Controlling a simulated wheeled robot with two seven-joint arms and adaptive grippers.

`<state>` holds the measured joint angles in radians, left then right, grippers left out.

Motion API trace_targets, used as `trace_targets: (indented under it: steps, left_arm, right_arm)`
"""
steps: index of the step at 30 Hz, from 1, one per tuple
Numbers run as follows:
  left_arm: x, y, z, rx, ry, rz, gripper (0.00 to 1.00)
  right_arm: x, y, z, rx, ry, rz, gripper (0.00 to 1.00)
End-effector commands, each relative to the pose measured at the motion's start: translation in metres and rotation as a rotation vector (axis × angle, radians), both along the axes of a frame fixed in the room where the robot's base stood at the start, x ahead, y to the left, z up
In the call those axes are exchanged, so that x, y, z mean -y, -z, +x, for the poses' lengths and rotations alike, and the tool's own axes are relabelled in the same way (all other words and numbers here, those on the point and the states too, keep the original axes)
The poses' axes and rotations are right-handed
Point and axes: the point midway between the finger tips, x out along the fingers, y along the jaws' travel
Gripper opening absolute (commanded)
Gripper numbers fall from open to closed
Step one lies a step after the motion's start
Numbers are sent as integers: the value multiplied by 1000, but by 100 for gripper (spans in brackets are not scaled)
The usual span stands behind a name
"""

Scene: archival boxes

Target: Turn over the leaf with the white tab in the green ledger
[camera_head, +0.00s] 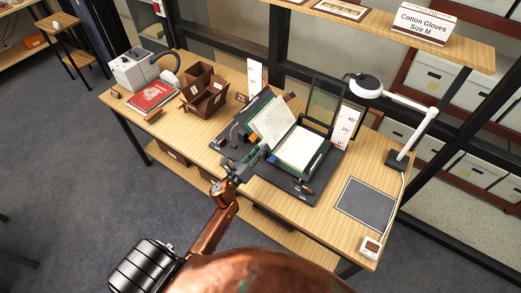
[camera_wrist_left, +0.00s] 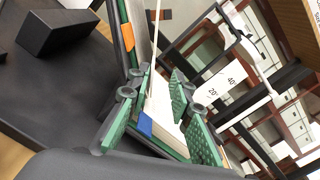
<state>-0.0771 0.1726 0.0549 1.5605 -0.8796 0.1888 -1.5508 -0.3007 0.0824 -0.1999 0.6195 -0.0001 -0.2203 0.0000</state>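The green ledger lies open on a dark cradle (camera_head: 258,178). Its left side (camera_head: 272,122) is raised at a slant, and its right page block (camera_head: 300,148) lies flatter. My left gripper (camera_head: 265,152) is at the near edge of the ledger, close to the middle fold. In the left wrist view its green-padded fingers (camera_wrist_left: 162,100) are spread apart, with page edges between and beyond them. A blue tab (camera_wrist_left: 145,124) and an orange tab (camera_wrist_left: 127,37) show there. I cannot make out the white tab. My right gripper is not in view.
A clear frame (camera_head: 323,100) stands behind the ledger, beside an angle card (camera_head: 346,125). A magnifier lamp (camera_head: 366,86) and a grey mat (camera_head: 366,203) are to the right. Brown boxes (camera_head: 205,97) and a red book (camera_head: 152,96) are to the left.

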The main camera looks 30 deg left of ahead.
Motion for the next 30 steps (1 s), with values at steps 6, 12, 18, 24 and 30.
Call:
trace_targets:
  steps: [6, 12, 18, 24, 30]
  left_arm:
    - [-1, 0, -9, 0, 0, 0, 20]
    - [-5, 1, -45, -2, -2, -1, 20]
    - [-7, 1, -86, -2, -1, -1, 20]
    - [-10, 1, -112, -1, -2, -1, 20]
    - [-10, 0, -120, 1, 1, 0, 20]
  right_arm:
    - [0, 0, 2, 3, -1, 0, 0]
    - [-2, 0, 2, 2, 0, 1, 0]
    - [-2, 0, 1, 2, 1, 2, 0]
    - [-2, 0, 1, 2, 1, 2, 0]
    - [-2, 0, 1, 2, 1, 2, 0]
